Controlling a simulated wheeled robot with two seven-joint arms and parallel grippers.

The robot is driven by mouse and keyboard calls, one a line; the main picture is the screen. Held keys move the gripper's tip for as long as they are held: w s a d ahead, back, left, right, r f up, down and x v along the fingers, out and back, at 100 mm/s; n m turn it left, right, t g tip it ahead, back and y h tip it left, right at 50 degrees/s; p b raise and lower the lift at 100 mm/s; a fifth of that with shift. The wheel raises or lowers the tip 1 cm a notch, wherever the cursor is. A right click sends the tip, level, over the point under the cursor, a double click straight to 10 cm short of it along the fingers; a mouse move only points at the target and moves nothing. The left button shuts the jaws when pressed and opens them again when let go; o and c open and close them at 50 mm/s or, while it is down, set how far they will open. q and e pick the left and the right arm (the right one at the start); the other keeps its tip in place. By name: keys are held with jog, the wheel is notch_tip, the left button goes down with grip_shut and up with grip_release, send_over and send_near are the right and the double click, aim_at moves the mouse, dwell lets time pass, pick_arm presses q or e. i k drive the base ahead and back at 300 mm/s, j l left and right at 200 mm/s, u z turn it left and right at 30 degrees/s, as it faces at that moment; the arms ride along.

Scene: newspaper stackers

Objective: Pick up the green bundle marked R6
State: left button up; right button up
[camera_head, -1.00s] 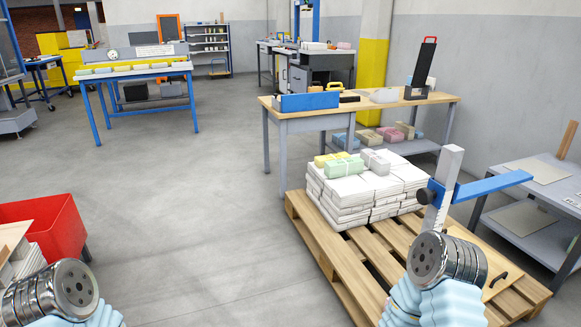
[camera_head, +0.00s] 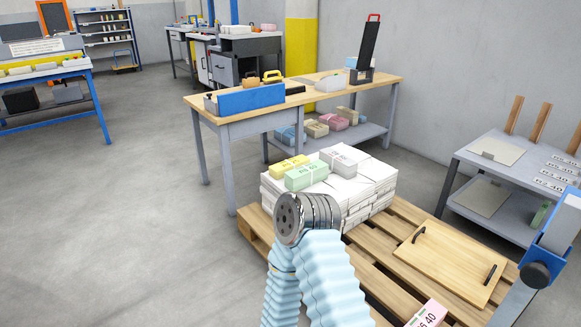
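A green bundle (camera_head: 306,178) with a pale band and a small printed mark lies on top of the white paper stacks (camera_head: 352,192) on the wooden pallet (camera_head: 372,262). The mark is too small to read surely. A yellow bundle (camera_head: 289,164) lies left of and behind it, and a grey bundle (camera_head: 339,160) lies to its right. One of my arms, pale blue sleeve with a metal joint end, rises in the middle of the view and covers the front of the stacks. I cannot tell which arm it is. No gripper fingers show.
A board with two black handles (camera_head: 452,262) lies on the pallet's right side. A pink bundle (camera_head: 428,314) is cut off at the bottom edge. A blue-and-grey post (camera_head: 556,232) with a black knob stands near right. A wooden-topped table (camera_head: 345,84) stands behind; open floor lies left.

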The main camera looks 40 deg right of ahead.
aim_at(296, 179)
jog(key=i+z, duration=0.25)
jog(key=i, duration=0.25)
jog(key=i+j+z, duration=0.3)
jog(key=i, duration=0.15)
jog(key=l, duration=0.1)
